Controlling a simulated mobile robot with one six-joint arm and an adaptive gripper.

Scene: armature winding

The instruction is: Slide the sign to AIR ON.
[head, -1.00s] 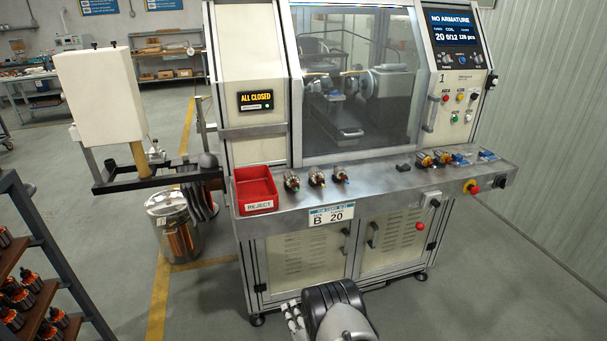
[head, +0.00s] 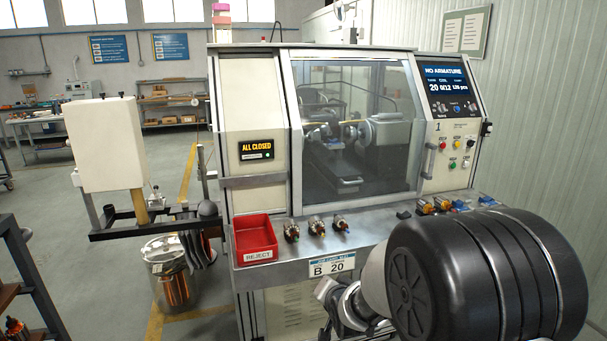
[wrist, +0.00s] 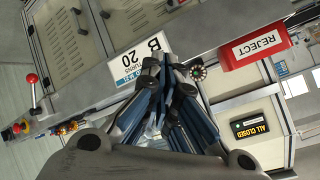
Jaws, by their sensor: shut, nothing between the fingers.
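No lettering that reads AIR ON can be made out in any view. A small black sign (head: 255,151) with orange letters ALL CLOSED sits on the machine's left front panel, with a pale strip and a green dot below the letters. It also shows upside down in the wrist view (wrist: 257,129). My gripper (wrist: 160,73) is shut and empty, its fingers together in front of the machine's front ledge. It is well apart from the ALL CLOSED sign. In the head view my arm rises at the front right and hides part of the ledge and lower cabinet.
The winding machine has a closed window (head: 355,130) and a lit NO ARMATURE screen (head: 447,83). A red REJECT bin (head: 256,238) and several armatures stand on the ledge (head: 380,226). A B 20 card (head: 331,266) hangs on its front.

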